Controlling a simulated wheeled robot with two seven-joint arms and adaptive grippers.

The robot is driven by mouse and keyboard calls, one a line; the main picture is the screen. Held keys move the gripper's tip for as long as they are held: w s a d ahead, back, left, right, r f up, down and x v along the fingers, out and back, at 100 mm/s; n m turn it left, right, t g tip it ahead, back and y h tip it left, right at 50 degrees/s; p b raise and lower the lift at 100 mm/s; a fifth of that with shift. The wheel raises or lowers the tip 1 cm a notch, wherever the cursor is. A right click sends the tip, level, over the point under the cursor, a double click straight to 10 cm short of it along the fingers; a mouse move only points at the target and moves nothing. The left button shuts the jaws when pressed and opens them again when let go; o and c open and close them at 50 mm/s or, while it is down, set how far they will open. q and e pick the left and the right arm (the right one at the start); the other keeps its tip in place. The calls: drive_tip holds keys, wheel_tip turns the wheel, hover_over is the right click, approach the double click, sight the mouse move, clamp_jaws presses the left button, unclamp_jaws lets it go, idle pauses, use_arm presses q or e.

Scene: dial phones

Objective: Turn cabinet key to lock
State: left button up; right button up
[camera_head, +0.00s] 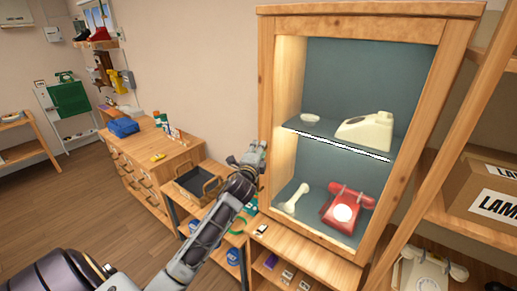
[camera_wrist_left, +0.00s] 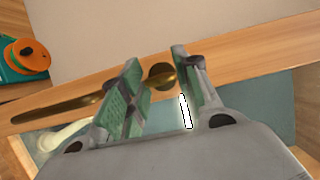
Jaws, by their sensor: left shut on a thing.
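The wooden display cabinet (camera_head: 447,70) stands at the right in the head view, with its teal interior showing. My left gripper (camera_head: 254,156) is at the cabinet's left front edge. In the left wrist view my left gripper (camera_wrist_left: 158,80) has its green-padded fingers around a small brass key (camera_wrist_left: 168,80) by a dark round spot on the wooden frame. The gripper is shut on the key, partly hidden by the fingers. A long brass handle (camera_wrist_left: 55,108) lies along the frame to the left. My right gripper is not in view.
A cream phone (camera_head: 366,131) is on the cabinet's shelf. A red phone (camera_head: 347,208) and a pale handset (camera_head: 296,198) are below it. A wooden dresser (camera_head: 150,180) and a dark tray (camera_head: 192,187) are left of the cabinet. Cardboard boxes (camera_head: 490,190) stand at the right.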

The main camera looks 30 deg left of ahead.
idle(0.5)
use_arm(q)
drive_tip(key=o, duration=0.9)
drive_tip(key=shift+o, duration=0.6)
drive_tip(key=shift+s, duration=0.1)
drive_tip(key=v, duration=1.1)
drive_tip(key=shift+s, duration=0.35)
drive_tip(key=shift+d, duration=0.1)
